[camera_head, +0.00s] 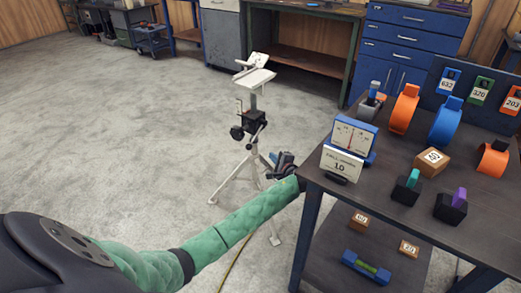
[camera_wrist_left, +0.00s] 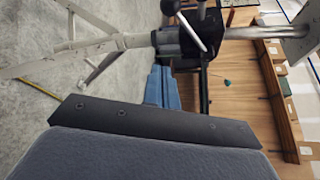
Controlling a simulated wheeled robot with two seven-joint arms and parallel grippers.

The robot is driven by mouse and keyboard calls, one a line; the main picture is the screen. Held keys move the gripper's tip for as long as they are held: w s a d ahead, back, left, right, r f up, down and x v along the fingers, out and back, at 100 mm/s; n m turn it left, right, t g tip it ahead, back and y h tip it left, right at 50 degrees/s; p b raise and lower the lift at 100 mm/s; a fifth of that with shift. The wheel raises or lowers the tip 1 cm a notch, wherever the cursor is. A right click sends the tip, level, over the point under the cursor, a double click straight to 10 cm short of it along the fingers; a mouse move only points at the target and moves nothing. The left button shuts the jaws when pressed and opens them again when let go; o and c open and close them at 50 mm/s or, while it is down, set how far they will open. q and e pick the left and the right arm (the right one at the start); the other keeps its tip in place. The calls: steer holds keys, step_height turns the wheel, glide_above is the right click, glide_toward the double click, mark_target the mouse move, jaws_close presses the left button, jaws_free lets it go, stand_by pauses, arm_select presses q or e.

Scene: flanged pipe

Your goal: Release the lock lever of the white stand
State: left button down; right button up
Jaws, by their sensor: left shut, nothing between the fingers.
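The white stand (camera_head: 250,155) is a tripod on the floor left of the workbench, with a white top plate (camera_head: 254,77). A black clamp block (camera_head: 256,119) with dark knobs sits on its column. In the left wrist view the stand lies sideways, with its black collar (camera_wrist_left: 176,42) near the top. A lever (camera_wrist_left: 189,31) with a pale rod and a dark end sticks out at this collar. My left gripper (camera_head: 283,162) is shut and empty, low beside the column, apart from the lever as far as I can tell. My right gripper is not in view.
The dark workbench (camera_head: 330,190) stands close on the right of my left arm. A blue drawer cabinet (camera_head: 405,45) and a wooden-shelf bench (camera_head: 312,52) stand behind. The floor on the left is clear.

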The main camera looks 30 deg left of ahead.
arm_select(q)
steer(key=shift+a, duration=0.1)
steer(key=w+a, duration=0.1)
steer(key=a, duration=0.8)
steer(key=shift+w+a+f, duration=0.15)
steer(key=shift+w+f, duration=0.05)
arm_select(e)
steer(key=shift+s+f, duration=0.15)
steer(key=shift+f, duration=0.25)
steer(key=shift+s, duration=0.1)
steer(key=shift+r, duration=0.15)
